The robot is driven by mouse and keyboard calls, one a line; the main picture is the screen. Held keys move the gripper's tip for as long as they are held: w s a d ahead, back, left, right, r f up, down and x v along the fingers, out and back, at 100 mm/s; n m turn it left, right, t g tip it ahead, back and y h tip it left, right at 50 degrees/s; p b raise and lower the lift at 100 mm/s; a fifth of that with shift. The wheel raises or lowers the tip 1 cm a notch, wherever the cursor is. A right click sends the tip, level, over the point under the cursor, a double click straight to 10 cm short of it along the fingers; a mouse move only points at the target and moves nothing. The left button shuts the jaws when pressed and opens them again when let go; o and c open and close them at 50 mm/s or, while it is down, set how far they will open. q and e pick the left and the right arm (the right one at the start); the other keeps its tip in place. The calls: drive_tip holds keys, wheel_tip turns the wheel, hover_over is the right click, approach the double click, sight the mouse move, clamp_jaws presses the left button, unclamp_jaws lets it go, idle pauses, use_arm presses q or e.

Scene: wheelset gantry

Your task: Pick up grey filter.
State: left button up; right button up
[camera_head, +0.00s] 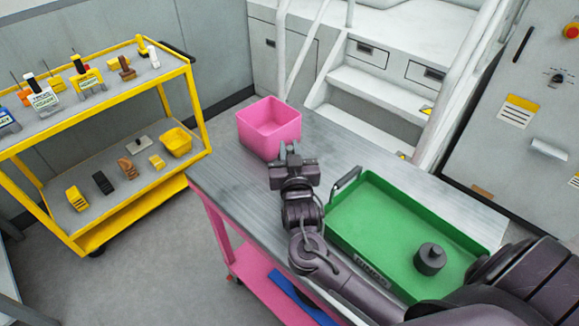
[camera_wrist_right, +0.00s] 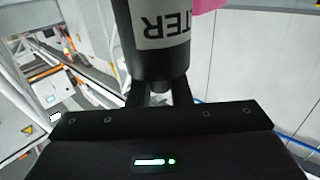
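My right gripper (camera_head: 290,149) is over the grey table, in front of the pink bin, with its fingers pointing away from me. In the right wrist view its fingers (camera_wrist_right: 160,94) are close together on the narrow knob of a dark grey filter (camera_wrist_right: 158,55). The filter's wide body carries a white label with upside-down letters, partly cut off by the frame. The gripper hides most of this filter in the head view. A similar dark cylindrical part (camera_head: 430,259) with a knob stands in the green tray. My left gripper is not in view.
The pink bin (camera_head: 285,124) stands at the table's far left. The green tray (camera_head: 352,205) with a metal handle lies on the table's right. A yellow cart (camera_head: 196,120) with several small items stands left. Stairs (camera_head: 378,86) and a grey cabinet (camera_head: 520,75) stand behind.

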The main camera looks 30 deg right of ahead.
clamp_jaws()
